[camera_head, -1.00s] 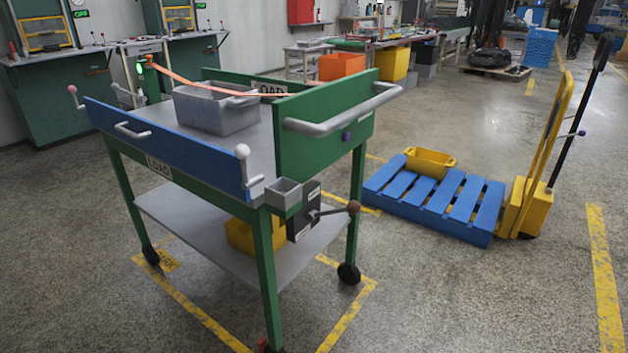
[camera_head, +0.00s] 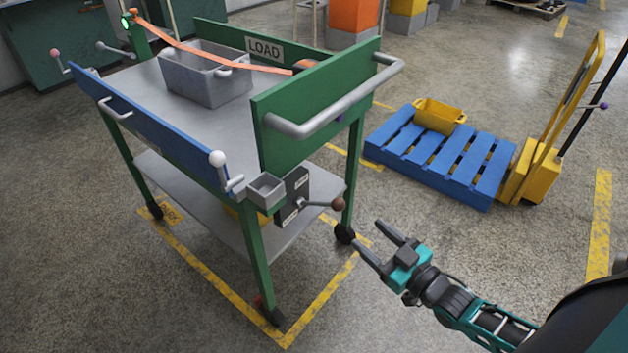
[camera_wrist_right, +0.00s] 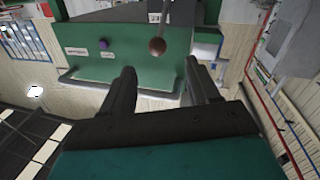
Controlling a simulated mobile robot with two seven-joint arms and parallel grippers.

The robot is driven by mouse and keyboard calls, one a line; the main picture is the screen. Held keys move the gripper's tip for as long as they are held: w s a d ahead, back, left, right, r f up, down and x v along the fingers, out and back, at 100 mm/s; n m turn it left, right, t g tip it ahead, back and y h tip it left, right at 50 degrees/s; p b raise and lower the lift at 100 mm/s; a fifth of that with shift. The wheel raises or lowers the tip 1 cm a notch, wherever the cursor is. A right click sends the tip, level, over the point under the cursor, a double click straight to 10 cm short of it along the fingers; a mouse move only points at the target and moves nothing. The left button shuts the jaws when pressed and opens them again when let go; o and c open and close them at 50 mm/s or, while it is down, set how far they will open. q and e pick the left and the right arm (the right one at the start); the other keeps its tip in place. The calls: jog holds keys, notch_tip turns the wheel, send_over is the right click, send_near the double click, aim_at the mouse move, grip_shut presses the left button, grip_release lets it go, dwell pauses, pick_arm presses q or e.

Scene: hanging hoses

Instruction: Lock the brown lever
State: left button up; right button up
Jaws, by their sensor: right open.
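The brown lever is a grey rod with a brown ball knob (camera_head: 338,203), sticking out to the right from a dark plate (camera_head: 292,197) on the near corner of the green cart (camera_head: 312,95). In the right wrist view the brown knob (camera_wrist_right: 157,46) hangs at the end of its rod, beyond the fingers and between them. My right gripper (camera_head: 366,238) is open and empty. It is to the right of and below the knob in the head view, apart from it. My left gripper is not in view.
A blue side panel (camera_head: 150,128) with a white ball knob (camera_head: 217,158) and a grey box (camera_head: 264,190) flank the lever. The cart's grey handle bar (camera_head: 335,105) juts out above it. A blue pallet (camera_head: 440,160) stands to the right.

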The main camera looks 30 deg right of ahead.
jog(key=b, duration=0.2)
send_near(318, 204)
jog(key=w+r, duration=0.1)
jog(key=w, duration=0.1)
jog(key=w+r, duration=0.1)
jog(key=w, duration=0.1)
jog(key=w+r, duration=0.1)
jog(key=w, duration=0.2)
jog(key=shift+d, duration=0.1)
grip_shut()
dwell(0.4)
